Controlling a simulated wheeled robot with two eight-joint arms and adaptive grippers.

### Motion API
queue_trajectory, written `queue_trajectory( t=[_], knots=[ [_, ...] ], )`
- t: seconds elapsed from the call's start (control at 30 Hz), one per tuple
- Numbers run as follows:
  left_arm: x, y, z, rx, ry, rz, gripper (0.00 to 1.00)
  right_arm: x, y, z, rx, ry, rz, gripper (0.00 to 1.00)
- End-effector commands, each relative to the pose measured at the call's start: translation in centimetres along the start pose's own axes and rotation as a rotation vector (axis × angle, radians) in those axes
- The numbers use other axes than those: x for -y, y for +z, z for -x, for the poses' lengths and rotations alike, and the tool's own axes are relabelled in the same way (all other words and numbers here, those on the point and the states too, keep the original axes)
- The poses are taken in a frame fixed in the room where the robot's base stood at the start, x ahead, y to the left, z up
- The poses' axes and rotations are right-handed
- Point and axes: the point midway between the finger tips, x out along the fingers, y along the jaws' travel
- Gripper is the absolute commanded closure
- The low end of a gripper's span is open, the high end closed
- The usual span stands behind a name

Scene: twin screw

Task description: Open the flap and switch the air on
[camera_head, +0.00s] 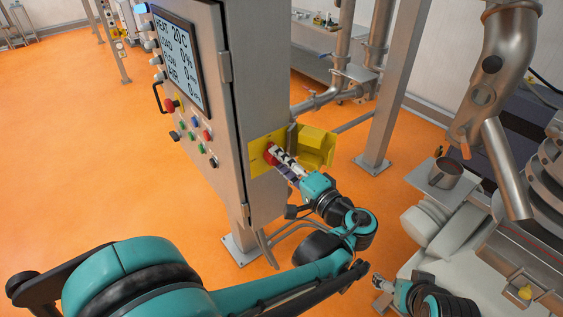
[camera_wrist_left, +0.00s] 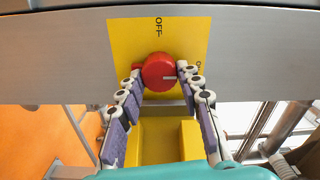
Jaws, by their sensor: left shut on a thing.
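The yellow flap (camera_head: 316,145) stands open to the right of the yellow switch plate (camera_head: 258,160) on the side of the control cabinet. In the left wrist view the plate (camera_wrist_left: 190,32) carries the red knob (camera_wrist_left: 159,71), with "OFF" lettered above it and another label at the right partly hidden. The knob's white mark points right. My left gripper (camera_wrist_left: 158,76) is shut on the red knob, one finger on each side. In the head view my left gripper (camera_head: 277,157) reaches the plate and covers part of the knob. My right gripper (camera_head: 380,283) is at the lower right, away from the cabinet; its fingers are too small to judge.
The cabinet (camera_head: 245,80) has a lit display (camera_head: 178,55) and several buttons on its front. A steel post (camera_head: 395,80) stands right of the flap. A steel cup (camera_head: 445,173) sits on a small shelf at the right. The orange floor is clear at left.

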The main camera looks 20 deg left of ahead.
Motion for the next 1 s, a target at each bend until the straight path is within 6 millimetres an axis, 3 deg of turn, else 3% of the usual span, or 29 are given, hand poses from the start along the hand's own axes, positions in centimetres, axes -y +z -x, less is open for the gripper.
queue_trajectory(
  t=[0.5, 0.53, 0.6, 0.87, 1.0],
  knots=[
    [0.1, 0.1, -0.1, 0.002, -0.003, -0.018, 0.94, 0.0, 0.0, 0.0, 0.000, 0.000, 0.000, 0.21],
    [0.1, 0.0, -0.1, 0.002, -0.003, -0.018, 0.57, 0.0, 0.0, 0.0, 0.000, 0.000, 0.000, 0.21],
    [0.1, 0.0, -0.1, 0.002, -0.002, -0.018, 0.44, 0.0, 0.0, 0.0, 0.000, 0.000, 0.000, 0.21],
    [0.0, 0.0, 0.0, 0.001, -0.001, -0.017, 0.44, 0.0, 0.0, 0.0, 0.000, 0.000, 0.000, 0.21],
    [0.0, -0.1, 1.1, -0.003, 0.000, -0.017, 0.44, 0.0, 0.0, 0.0, 0.000, 0.000, 0.000, 0.21]
  ],
)
